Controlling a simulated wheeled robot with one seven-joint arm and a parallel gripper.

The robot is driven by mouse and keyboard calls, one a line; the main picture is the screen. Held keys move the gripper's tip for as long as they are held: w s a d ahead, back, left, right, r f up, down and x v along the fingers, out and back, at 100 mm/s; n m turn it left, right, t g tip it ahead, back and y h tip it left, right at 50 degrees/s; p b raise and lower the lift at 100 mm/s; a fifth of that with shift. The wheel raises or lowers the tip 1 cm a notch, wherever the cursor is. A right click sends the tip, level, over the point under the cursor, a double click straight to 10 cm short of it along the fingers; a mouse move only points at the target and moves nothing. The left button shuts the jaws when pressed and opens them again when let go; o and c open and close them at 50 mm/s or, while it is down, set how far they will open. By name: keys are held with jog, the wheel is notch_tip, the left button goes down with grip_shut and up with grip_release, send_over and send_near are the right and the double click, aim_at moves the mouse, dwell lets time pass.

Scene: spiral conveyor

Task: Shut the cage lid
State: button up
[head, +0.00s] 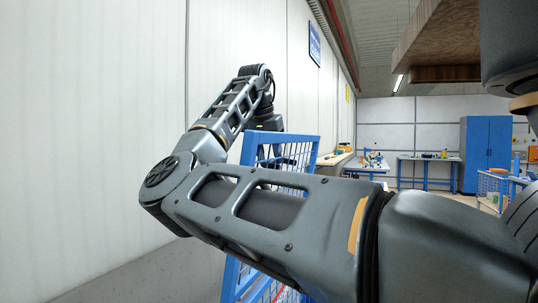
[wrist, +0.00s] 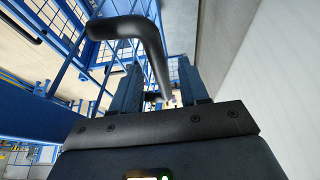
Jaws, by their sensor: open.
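The blue mesh cage panel (head: 285,153), apparently the raised lid, stands upright in the head view, partly hidden behind my arm. In the wrist view, blue cage bars and mesh (wrist: 70,75) fill the left and top. A bent black handle (wrist: 130,28) crosses near my gripper (wrist: 160,64), with its end by the space between the fingers. My gripper is open; I cannot tell whether it touches the handle. In the head view, my gripper's fingers are hidden behind the panel and wrist.
A white wall (head: 90,130) runs close along the left. A wooden-bottomed structure (head: 445,45) hangs at upper right. A blue cabinet (head: 486,155) and workbenches (head: 428,160) stand far back. Another black bar (wrist: 20,20) shows at upper left in the wrist view.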

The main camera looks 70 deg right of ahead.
grip_shut()
dwell(0.6)
